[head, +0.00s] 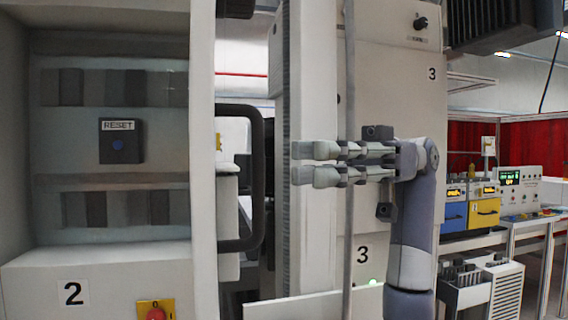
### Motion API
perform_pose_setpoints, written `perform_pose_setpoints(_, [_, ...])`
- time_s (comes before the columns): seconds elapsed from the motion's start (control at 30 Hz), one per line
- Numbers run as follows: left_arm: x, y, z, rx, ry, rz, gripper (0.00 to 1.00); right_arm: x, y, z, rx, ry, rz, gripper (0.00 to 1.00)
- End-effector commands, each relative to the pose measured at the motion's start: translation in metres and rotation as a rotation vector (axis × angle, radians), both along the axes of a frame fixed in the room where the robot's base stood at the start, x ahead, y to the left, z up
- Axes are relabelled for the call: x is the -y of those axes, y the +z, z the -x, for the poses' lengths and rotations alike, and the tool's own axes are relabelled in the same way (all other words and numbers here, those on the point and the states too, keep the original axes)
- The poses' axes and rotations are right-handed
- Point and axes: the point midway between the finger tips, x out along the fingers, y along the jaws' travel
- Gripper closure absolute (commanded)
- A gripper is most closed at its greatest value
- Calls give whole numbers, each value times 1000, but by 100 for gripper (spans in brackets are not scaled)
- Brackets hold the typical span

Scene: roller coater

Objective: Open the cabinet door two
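The cabinet marked 2 (74,293) fills the left side of the head view. I cannot tell for certain how far the door is open. My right gripper (303,163) points left, to the right of the handle and apart from it in the picture. Its fingers lie close together with nothing seen between them. My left gripper is not in view.
A tall machine marked 3 (400,85) stands behind my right arm. A grey upright column (307,60) is behind the gripper. A red and yellow switch (155,310) is low on cabinet 2. Blue and yellow units (484,215) stand on a bench at the far right.

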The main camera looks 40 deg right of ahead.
Motion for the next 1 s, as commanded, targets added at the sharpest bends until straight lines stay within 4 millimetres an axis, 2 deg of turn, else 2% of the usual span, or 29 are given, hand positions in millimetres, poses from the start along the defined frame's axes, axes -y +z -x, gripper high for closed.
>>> perform_pose_setpoints(0.1, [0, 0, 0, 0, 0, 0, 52, 17, 1, -1, -1, -1, -2, 83])
perform_pose_setpoints(0.3, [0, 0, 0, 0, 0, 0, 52, 29, 0, -2, 1, 0, -1, 83])
perform_pose_setpoints(1.0, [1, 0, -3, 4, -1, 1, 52, 30, 0, -2, 1, 0, 0, 83])
